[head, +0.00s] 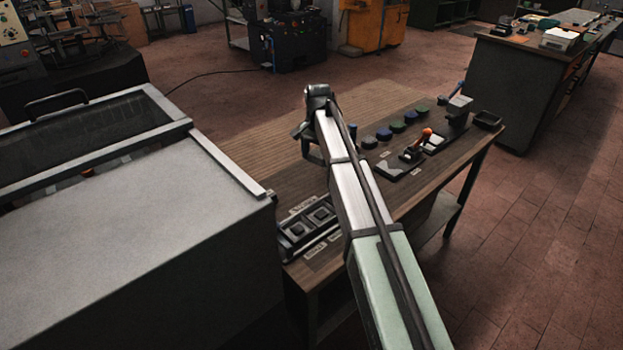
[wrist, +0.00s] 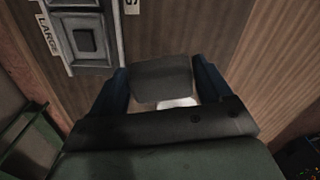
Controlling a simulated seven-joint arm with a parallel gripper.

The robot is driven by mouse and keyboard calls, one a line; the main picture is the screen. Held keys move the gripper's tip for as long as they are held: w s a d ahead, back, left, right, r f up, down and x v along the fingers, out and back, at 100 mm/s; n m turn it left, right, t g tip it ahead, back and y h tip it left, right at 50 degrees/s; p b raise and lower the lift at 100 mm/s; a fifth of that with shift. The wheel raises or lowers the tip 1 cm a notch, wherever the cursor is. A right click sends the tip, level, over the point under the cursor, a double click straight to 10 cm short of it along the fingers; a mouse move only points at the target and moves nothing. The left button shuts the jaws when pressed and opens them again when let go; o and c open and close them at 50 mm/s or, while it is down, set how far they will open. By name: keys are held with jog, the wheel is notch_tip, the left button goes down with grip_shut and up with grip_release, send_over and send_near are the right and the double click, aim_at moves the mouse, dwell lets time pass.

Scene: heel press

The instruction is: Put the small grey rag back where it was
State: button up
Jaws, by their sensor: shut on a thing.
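My gripper (wrist: 162,76) has a dark blue finger on each side of a dark grey, flat piece that looks like the small grey rag (wrist: 163,80). It is shut on this piece, above the wooden bench top. A small white patch (wrist: 178,102) shows just below the grey piece; I cannot tell what it is. In the head view my gripper (head: 309,148) is over the bench, mostly hidden by my arm, and the rag cannot be made out there.
A dark tray with square recesses (wrist: 87,38), labelled LARGE, lies left of my gripper. The bench (head: 455,160) also carries several round coloured pieces (head: 384,134), an orange-knobbed lever device (head: 415,148) and a small black tray (head: 487,121). A big grey machine (head: 130,240) stands close on the left.

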aim_at(309, 179)
jog(key=shift+w+a+m, duration=1.3)
jog(key=shift+w+a, duration=0.1)
jog(key=shift+w, duration=0.1)
jog(key=shift+f, duration=4.6)
jog(key=shift+f, duration=0.15)
jog(key=o, duration=0.9)
jog(key=shift+o, duration=0.2)
notch_tip(309, 179, up, 12)
jog(key=shift+r, duration=0.2)
